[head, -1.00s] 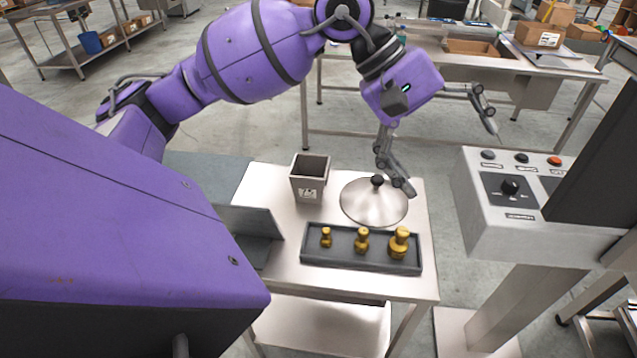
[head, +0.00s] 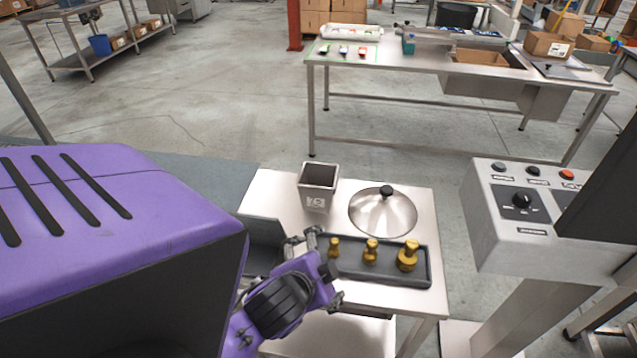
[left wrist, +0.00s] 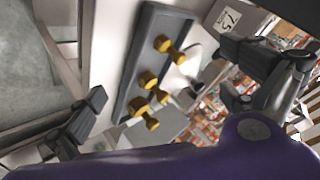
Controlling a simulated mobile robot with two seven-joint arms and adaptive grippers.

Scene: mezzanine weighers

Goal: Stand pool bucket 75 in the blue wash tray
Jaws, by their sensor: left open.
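Pool bucket 75 (head: 318,200), a small square metal bucket with a 75 label, stands upright and open-topped at the back left of the steel table. Part of it with its label also shows at the top of the left wrist view (left wrist: 228,18). My left gripper (head: 327,268) is open and empty, in front of the bucket and by the left end of the dark weight tray. Its fingers are spread wide in the left wrist view (left wrist: 166,76). I cannot pick out a blue wash tray. My right gripper is not in view.
The dark tray (head: 418,281) holds three brass weights (head: 370,252) and lies close to my left gripper. A domed steel lid (head: 383,214) with a black knob sits right of the bucket. A control box (head: 510,235) stands at the right. A long steel bench (head: 400,63) is behind.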

